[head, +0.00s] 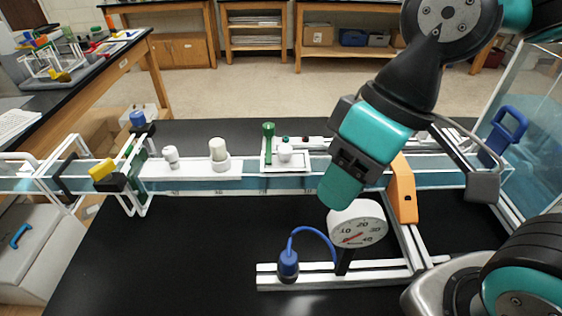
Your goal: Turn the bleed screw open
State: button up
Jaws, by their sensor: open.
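I cannot tell for sure which part is the bleed screw. White knobs stand further left, one short (171,156) and one taller (219,152). My gripper (341,190) is right of and nearer than these parts, just above the round gauge (357,224). It touches none of the knobs that I can see. Its fingertips are not clearly separate in this view, and nothing shows held.
The long rail (270,183) crosses the black bench (180,240). An orange bracket (402,190) stands right of the gripper. A blue fitting (288,265) with a looping blue tube sits at the front. The bench's front left is clear.

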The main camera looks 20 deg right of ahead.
aim_at(170, 155)
jog(key=z, duration=0.05)
jog(key=k, duration=1.15)
jog(key=u, duration=1.25)
jog(key=i, duration=1.2)
jog(key=z, duration=0.65)
jog(key=i, duration=0.35)
jog(key=z, duration=0.45)
